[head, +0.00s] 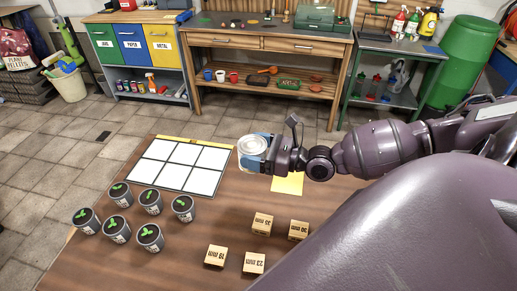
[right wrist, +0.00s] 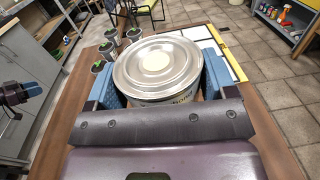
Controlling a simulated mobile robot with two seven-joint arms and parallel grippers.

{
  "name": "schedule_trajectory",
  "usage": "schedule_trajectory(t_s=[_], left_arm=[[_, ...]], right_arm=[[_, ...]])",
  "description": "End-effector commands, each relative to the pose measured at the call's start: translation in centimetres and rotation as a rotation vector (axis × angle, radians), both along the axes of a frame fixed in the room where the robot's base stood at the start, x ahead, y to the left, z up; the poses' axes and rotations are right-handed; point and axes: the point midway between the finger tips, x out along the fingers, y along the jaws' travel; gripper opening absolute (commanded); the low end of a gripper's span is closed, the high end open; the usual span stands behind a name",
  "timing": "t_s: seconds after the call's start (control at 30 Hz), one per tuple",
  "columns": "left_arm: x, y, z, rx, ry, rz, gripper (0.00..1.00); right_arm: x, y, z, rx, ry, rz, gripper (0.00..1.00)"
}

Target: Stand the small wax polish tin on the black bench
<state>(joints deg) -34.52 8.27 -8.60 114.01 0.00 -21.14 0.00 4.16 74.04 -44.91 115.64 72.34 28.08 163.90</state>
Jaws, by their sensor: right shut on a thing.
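A small round tin (head: 252,147) with a silver lid is held in my right gripper (head: 256,152), above the brown table near the white-squared board. In the right wrist view the tin (right wrist: 160,66) sits between the two blue finger pads, its lid facing up; its label is mostly hidden. My left gripper seems to show at the left edge of the right wrist view (right wrist: 28,91); its opening is unclear. A dark-topped bench with a green frame (head: 392,47) stands at the back right; I cannot tell whether it is the black bench.
The brown table (head: 190,262) carries a board with white squares (head: 180,164), several grey pots with green marks (head: 118,229), several wooden blocks (head: 215,256) and a yellow sheet (head: 288,184). A wooden workbench (head: 265,42) stands behind, across open tiled floor.

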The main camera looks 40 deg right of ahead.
Motion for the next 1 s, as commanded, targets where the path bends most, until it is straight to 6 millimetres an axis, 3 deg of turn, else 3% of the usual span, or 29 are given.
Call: schedule_trajectory(t_s=[0.3,0.5,0.83,1.0], left_arm=[[-0.2,0.0,-1.4,0.001,0.009,0.0,0.43],[-0.3,0.0,-2.0,0.001,0.012,0.0,0.43],[-0.2,0.0,-2.3,-0.001,0.013,0.001,0.43],[-0.3,-0.1,-2.8,-0.002,0.016,0.001,0.43]], right_arm=[[0.1,0.0,-7.2,0.001,0.001,-0.001,0.44],[0.1,0.0,-10.8,0.0,0.0,0.0,0.44],[0.1,0.0,-13.1,-0.001,-0.001,0.0,0.44],[0.1,0.0,-15.3,-0.001,-0.001,-0.001,0.44]])
